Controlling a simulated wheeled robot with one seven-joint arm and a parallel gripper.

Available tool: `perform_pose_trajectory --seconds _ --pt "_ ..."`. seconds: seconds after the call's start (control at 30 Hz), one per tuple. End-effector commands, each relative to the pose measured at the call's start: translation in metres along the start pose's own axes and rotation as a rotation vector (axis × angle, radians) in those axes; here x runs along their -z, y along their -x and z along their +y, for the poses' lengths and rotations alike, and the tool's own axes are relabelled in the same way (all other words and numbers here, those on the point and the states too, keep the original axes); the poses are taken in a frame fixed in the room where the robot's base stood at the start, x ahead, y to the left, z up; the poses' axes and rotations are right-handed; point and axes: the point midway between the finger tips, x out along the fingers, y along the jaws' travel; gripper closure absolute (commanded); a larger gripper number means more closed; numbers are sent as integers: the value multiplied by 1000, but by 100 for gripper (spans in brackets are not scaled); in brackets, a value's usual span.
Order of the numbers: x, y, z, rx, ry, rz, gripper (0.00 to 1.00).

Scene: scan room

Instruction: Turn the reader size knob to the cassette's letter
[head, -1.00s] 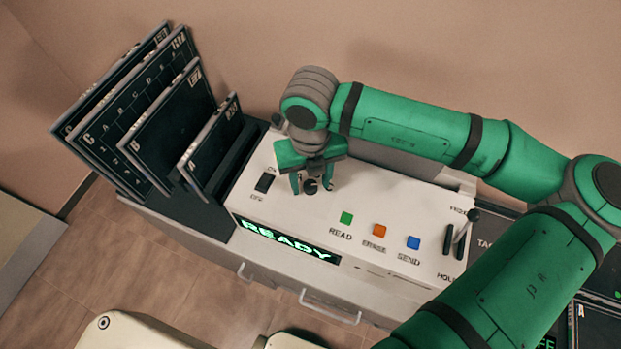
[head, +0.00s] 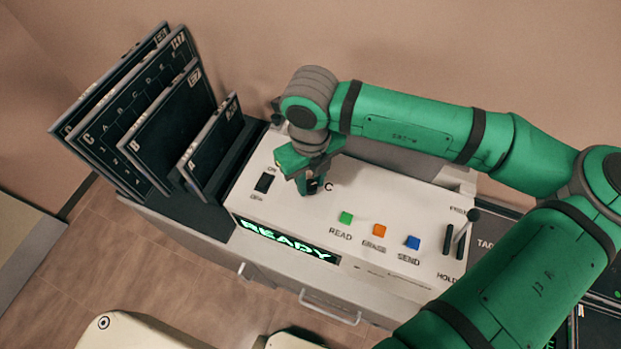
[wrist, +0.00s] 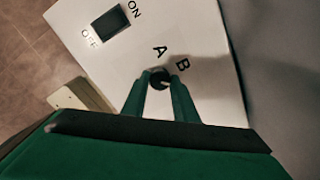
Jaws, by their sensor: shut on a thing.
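The small dark size knob (wrist: 159,79) is on the reader's white top (head: 385,213). My gripper (wrist: 161,88) is shut on the knob, one finger on each side. In the head view my gripper (head: 311,187) hides most of the knob. In the wrist view the letters A (wrist: 160,53) and B (wrist: 182,63) show beside the knob. In the head view the letter C (head: 329,187) shows to its right. A pale mark shows on the knob, but I cannot tell for sure which letter it points at. The reader's display (head: 288,240) says READY.
Dark cassettes marked A (head: 212,150), B (head: 168,128) and C (head: 118,125) lean in a rack at the left. The ON/OFF switch (head: 264,182) is left of the knob. Green, orange and blue buttons (head: 379,230) and a lever (head: 468,230) are to the right.

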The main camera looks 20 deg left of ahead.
Motion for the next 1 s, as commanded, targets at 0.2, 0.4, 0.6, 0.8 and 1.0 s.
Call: perform_pose_trajectory --seconds 0.2,0.4,0.6,0.8,1.0 --pt "0 1 -1 4 204 -1 96" --pt "-1 1 -2 4 388 -1 96" --pt "-1 1 -1 5 549 0 96" --pt "-1 1 -1 5 667 0 96" --pt "-2 1 -1 4 734 -1 96"
